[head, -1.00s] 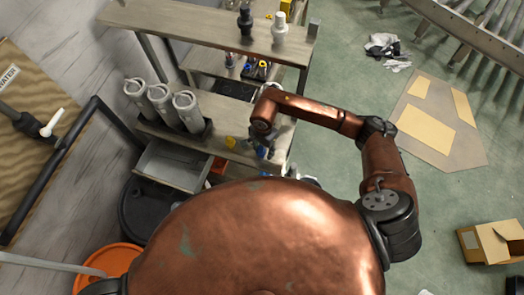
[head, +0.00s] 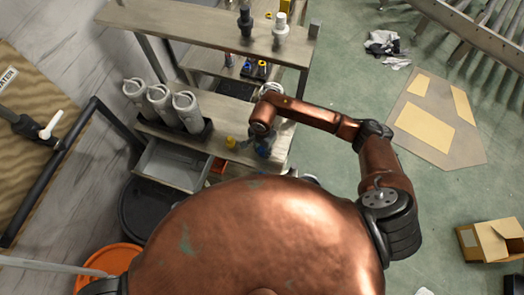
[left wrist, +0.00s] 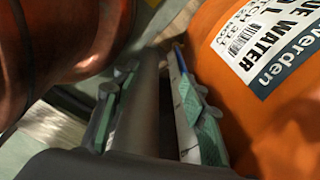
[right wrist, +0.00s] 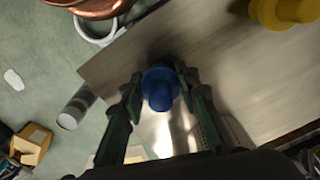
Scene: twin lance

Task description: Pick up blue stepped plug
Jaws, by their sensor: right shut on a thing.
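The blue stepped plug (right wrist: 160,90) shows in the right wrist view, upright between the two fingertips of my right gripper (right wrist: 159,80). The fingers are shut on its sides, over the worktop. In the head view my right gripper (head: 264,147) is at the right end of the lower worktop, partly hidden by my copper wrist, and the plug is hard to make out there. My left gripper (left wrist: 155,105) shows in the left wrist view with its fingers apart, beside an orange drum. A dark grey bar runs between the fingers in the picture; I cannot tell its depth.
A yellow plug (right wrist: 288,12) stands near the blue one on the worktop (head: 181,143). Several grey cylinders (head: 160,103) stand in a rack at its left. A grey drawer (head: 173,165) is open below. An upper shelf (head: 195,27) lies behind. An orange drum (left wrist: 250,100) stands beside my left gripper.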

